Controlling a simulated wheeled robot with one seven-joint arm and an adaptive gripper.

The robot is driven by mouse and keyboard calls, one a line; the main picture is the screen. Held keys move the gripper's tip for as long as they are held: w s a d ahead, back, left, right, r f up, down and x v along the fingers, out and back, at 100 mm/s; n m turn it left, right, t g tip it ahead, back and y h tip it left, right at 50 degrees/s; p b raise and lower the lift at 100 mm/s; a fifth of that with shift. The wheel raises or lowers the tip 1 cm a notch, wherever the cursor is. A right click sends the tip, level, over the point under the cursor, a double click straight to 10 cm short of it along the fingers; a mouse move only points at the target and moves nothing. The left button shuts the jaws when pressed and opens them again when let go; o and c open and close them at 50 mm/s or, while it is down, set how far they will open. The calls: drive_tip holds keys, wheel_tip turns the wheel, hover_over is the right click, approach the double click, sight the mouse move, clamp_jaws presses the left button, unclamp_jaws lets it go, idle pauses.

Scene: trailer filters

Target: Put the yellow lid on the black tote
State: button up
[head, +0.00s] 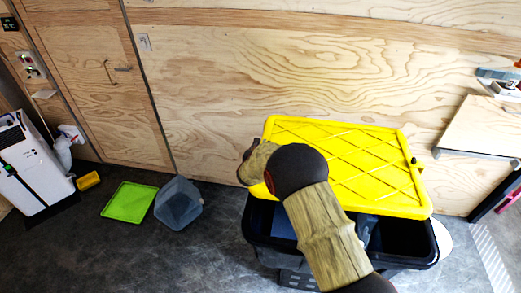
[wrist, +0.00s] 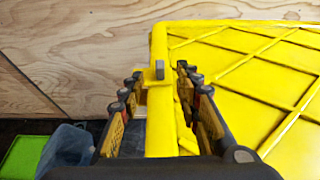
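The yellow lid (head: 350,165) is above the rear part of the black tote (head: 262,247), tilted, with the tote's front and right side uncovered. In the wrist view, the lid (wrist: 245,75) fills the right side. My gripper (wrist: 160,76) has its fingers on either side of the lid's left rim, closed in on a small tab there. The gripper fingers are hidden behind my arm in the head view. Dark contents show inside the tote, partly hidden by my arm. Whether the lid touches the tote's back rim cannot be told.
A green lid (head: 130,202) and a grey-blue bin (head: 179,203) are on the dark floor to the left. A white appliance (head: 32,165) stands farther left. A plywood wall (head: 290,75) is close behind the tote. A wooden table (head: 485,128) is at the right.

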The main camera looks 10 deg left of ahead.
sight(264, 141)
drive_tip(key=shift+b+x, duration=0.4)
drive_tip(key=shift+x, duration=2.25)
drive_tip(key=shift+c, duration=1.1)
clamp_jaws()
